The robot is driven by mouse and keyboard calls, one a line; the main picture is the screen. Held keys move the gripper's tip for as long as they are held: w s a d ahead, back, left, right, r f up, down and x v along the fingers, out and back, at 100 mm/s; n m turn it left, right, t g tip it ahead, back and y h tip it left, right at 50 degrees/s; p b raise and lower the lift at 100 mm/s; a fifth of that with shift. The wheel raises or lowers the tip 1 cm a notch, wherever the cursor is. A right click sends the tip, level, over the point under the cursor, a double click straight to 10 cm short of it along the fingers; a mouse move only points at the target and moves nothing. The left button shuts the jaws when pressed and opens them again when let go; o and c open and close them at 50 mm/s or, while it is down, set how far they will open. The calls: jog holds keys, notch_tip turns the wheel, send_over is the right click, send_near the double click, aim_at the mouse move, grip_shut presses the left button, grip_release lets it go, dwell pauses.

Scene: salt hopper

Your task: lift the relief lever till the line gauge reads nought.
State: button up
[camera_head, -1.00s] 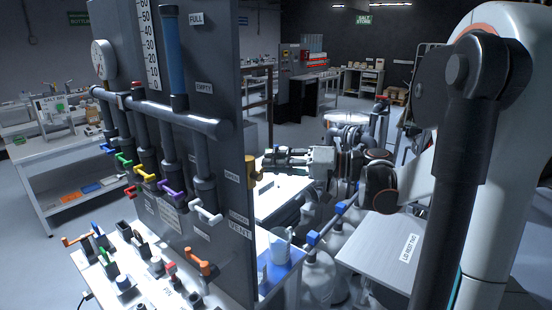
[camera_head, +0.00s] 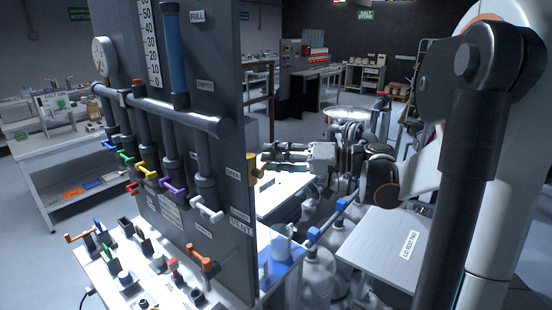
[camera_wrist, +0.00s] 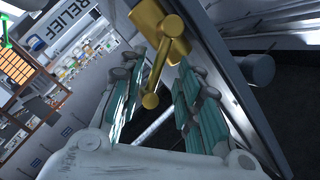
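The gold relief lever (camera_head: 255,168) sits on the right edge of the grey panel (camera_head: 225,130). It also shows in the wrist view (camera_wrist: 161,62), its thin handle ending in a round knob. A RELIEF sign (camera_wrist: 66,36) is at the upper left there. My gripper (camera_head: 268,158) is at the lever. In the wrist view my gripper (camera_wrist: 155,100) is open, with one finger on each side of the handle; I cannot tell whether either touches it. A round white dial gauge (camera_head: 103,56) is on the left end of the pipe; its needle is too small to read.
Several coloured valve handles hang below the dark pipe (camera_head: 160,110). An orange lever (camera_head: 203,258) is low on the panel. A white bench (camera_head: 130,290) with small fittings stands in front. A grey table (camera_head: 395,248) is at right, with white bottles (camera_head: 320,270) beside it.

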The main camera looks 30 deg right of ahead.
jog(key=f+v, duration=0.1)
jog(key=v, duration=1.1)
jog(key=shift+r, duration=0.4)
